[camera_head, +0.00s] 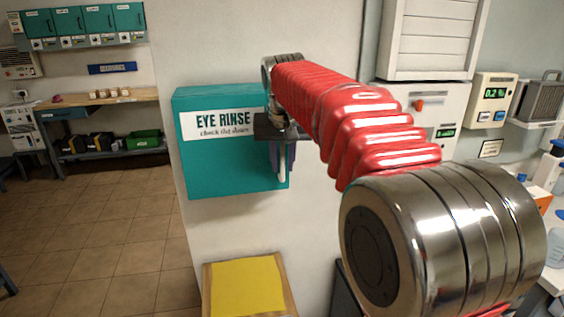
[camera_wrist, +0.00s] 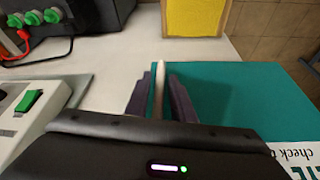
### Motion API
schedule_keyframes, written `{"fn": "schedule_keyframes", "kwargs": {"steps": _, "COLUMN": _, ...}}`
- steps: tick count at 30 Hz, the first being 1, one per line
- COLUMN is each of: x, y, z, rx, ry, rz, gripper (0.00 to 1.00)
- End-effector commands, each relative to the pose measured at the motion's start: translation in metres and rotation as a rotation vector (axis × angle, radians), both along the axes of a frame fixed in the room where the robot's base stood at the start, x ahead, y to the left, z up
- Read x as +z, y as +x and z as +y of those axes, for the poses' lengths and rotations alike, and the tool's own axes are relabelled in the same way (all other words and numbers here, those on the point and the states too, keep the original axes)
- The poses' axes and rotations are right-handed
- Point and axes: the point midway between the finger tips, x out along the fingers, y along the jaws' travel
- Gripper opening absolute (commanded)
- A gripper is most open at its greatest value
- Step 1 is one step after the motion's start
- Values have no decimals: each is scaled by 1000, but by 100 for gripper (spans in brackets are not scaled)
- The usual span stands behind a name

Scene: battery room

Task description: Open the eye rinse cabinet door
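A pale upright handle bar (camera_head: 282,163) is at the door's right edge. My gripper (camera_head: 279,172) is in front of that edge. In the wrist view, the dark purple fingers of my gripper (camera_wrist: 161,82) stand on either side of the handle bar (camera_wrist: 160,68), with narrow gaps visible. The teal door (camera_wrist: 240,95) fills the right side there. My arm hides part of the cabinet's right edge.
A yellow-topped wooden piece (camera_head: 248,288) stands below the cabinet. A wall unit with a red knob (camera_head: 420,105) and a shelf with bottles (camera_head: 548,172) are on the right. Open tiled floor (camera_head: 95,225) lies left, before a workbench (camera_head: 120,97).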

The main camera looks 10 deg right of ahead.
Motion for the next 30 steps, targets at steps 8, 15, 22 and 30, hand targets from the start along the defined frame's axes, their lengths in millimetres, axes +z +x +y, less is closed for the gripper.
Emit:
{"fn": "schedule_keyframes", "kwargs": {"steps": 8, "x": 0, "y": 0, "z": 0, "rx": 0, "ry": 0, "rz": 0, "gripper": 2}}
{"fn": "schedule_keyframes", "kwargs": {"steps": 15, "x": 1, "y": 0, "z": 0, "rx": 0, "ry": 0, "rz": -1, "gripper": 0}}
{"fn": "schedule_keyframes", "kwargs": {"steps": 22, "x": 1, "y": 0, "z": 3, "rx": 0, "ry": 0, "rz": -1, "gripper": 0}}
{"fn": "schedule_keyframes", "kwargs": {"steps": 30, "x": 1, "y": -4, "z": 1, "rx": -18, "ry": 1, "rz": -2, "gripper": 0}}
